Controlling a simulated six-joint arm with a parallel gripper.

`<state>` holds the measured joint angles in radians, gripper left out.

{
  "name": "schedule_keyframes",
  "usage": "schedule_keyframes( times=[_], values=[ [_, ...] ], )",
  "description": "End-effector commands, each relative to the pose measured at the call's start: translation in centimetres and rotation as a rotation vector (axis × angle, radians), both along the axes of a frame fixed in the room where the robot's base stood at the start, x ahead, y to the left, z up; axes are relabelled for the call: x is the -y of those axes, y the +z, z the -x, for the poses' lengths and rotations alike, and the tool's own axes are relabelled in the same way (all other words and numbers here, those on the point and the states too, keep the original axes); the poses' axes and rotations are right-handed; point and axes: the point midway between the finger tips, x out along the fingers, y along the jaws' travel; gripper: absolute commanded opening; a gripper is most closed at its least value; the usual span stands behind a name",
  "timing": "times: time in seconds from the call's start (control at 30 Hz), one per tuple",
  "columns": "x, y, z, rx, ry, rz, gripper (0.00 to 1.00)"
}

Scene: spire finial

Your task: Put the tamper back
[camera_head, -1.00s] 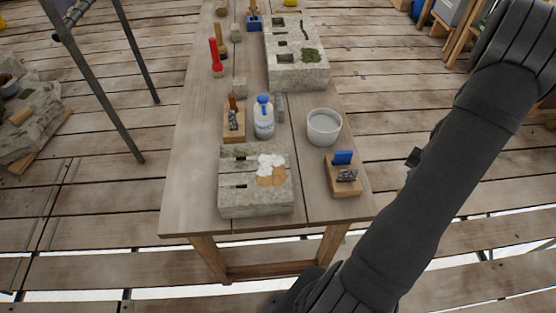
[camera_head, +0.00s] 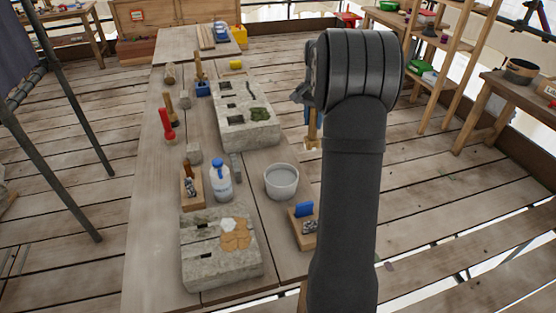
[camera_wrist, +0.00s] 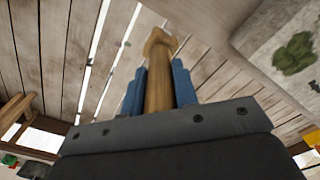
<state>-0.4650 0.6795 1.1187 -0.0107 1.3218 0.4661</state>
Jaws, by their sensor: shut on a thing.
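A wooden tamper (camera_head: 312,135) hangs in my gripper (camera_head: 309,115), head down, in the head view. In the wrist view, its round wooden shaft (camera_wrist: 158,90) stands between the two blue fingers of my gripper (camera_wrist: 159,88), which are shut on it. Its wider head is at the far end, clear of any surface. My gripper is to the right of the table (camera_head: 145,245), beside the far stone block (camera_head: 262,132). I cannot tell which place on the table belongs to the tamper.
The near stone block (camera_head: 220,268) bears white and tan patches. Between the blocks are a white bottle (camera_head: 220,184), a grey bowl (camera_head: 281,184) and wooden holders (camera_head: 192,197). A red-handled tool (camera_head: 167,121) and a blue holder (camera_head: 203,88) stand farther back. Shelves are at right.

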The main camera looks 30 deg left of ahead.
Motion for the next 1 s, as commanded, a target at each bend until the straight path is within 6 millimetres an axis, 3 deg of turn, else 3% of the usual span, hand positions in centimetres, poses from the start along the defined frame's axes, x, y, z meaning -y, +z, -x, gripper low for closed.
schedule_keyframes(
  times=[0.17,0.4,0.6,0.83,1.0],
  values=[
    [-2.5,-0.8,0.3,-0.002,0.003,0.001,0.0],
    [-8.0,-4.2,0.7,-0.002,0.003,0.001,0.0],
    [-11.3,-6.1,0.8,0.0,0.002,0.0,0.0],
    [-12.0,-7.3,0.9,-0.001,-0.001,0.001,0.0],
    [-12.0,-9.8,1.0,-0.002,-0.001,0.002,0.0]
  ],
)
